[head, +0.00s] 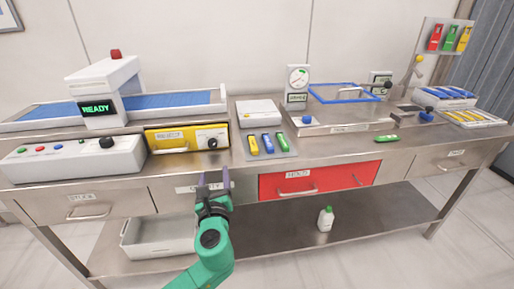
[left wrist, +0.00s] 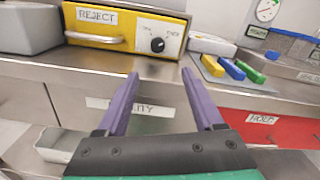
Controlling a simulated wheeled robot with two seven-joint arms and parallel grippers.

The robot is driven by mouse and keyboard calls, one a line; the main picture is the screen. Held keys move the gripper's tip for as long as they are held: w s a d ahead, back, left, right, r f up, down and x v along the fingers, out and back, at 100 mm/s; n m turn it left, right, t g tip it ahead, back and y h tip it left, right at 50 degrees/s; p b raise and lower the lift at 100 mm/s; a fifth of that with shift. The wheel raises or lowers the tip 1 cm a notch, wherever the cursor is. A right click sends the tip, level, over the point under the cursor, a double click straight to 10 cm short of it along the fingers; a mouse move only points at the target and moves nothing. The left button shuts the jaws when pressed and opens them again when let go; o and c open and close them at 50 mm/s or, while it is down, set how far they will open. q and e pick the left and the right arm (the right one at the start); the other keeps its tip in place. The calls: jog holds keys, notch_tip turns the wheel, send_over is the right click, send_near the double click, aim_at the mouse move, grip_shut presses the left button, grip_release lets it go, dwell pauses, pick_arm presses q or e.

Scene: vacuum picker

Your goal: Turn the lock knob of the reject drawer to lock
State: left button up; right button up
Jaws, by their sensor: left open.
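The yellow reject drawer (head: 172,139) sits on the bench at centre left, with a "REJECT" label and a bar handle at its left side. Its black lock knob (head: 211,141) is on the right part of the front. In the left wrist view the knob (left wrist: 157,45) has a white pointer mark and small lettering above it, too small to read surely. My left gripper (head: 214,178) is open and empty, in front of the bench edge, below and apart from the knob. In the left wrist view its purple fingers (left wrist: 160,85) point toward the drawer front. My right gripper is not in view.
A grey control box (head: 75,160) stands left of the drawer. A tray with yellow, blue and green pieces (head: 285,153) lies to its right. The red hold drawer (head: 330,178) is below the benchtop. A grey bin (head: 128,244) and a white bottle (head: 325,219) stand on the lower shelf.

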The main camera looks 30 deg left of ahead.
aim_at(212, 145)
pick_arm(q)
jog(key=x, duration=1.4)
jog(key=shift+a+r, duration=0.15)
jog(key=shift+a, duration=0.2)
jog(key=shift+s, duration=0.1)
grip_shut()
